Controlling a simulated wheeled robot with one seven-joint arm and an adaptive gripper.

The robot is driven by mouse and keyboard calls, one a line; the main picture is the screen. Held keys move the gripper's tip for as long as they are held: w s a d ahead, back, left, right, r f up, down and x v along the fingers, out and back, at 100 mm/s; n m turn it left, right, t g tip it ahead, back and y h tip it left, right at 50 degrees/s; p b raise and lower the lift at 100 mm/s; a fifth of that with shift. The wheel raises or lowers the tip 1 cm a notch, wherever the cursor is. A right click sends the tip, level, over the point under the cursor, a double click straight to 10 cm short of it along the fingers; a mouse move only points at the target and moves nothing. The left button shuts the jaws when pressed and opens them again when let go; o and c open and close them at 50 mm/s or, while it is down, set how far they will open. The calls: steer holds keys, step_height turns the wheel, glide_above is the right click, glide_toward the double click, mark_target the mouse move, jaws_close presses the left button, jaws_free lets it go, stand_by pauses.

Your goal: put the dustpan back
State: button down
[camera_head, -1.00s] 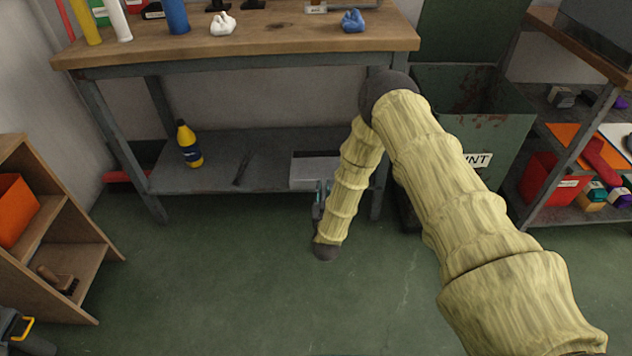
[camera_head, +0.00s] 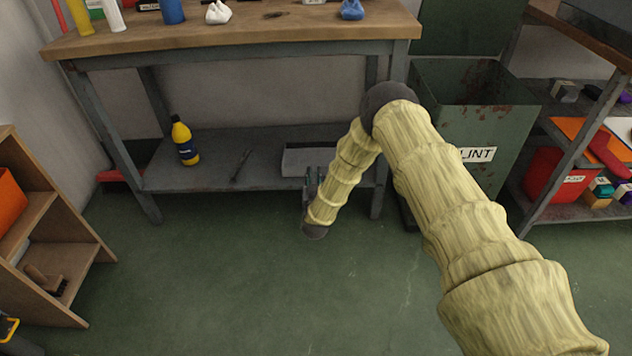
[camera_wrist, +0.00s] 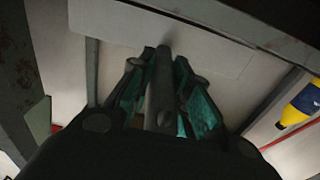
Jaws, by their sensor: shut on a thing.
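The dustpan (camera_head: 306,160) is a pale grey flat pan at the right part of the workbench's lower shelf. In the wrist view its wide pan (camera_wrist: 150,35) lies ahead of the fingers, and its grey handle runs back between them. My gripper (camera_head: 313,180) is at the shelf's front edge, partly hidden by my arm. The wrist view shows the teal-padded fingers of my gripper (camera_wrist: 162,88) shut on the handle. I cannot tell whether the pan touches the shelf.
Bench legs flank the shelf. A green lint bin (camera_head: 475,110) stands right of the bench. The floor in front is clear.

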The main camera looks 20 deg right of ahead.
steer(key=shift+f, duration=0.3)
steer(key=c, duration=1.3)
jaws_free()
steer(key=shift+r, duration=0.2)
steer(key=shift+p+v, duration=2.35)
steer(key=shift+v, duration=3.75)
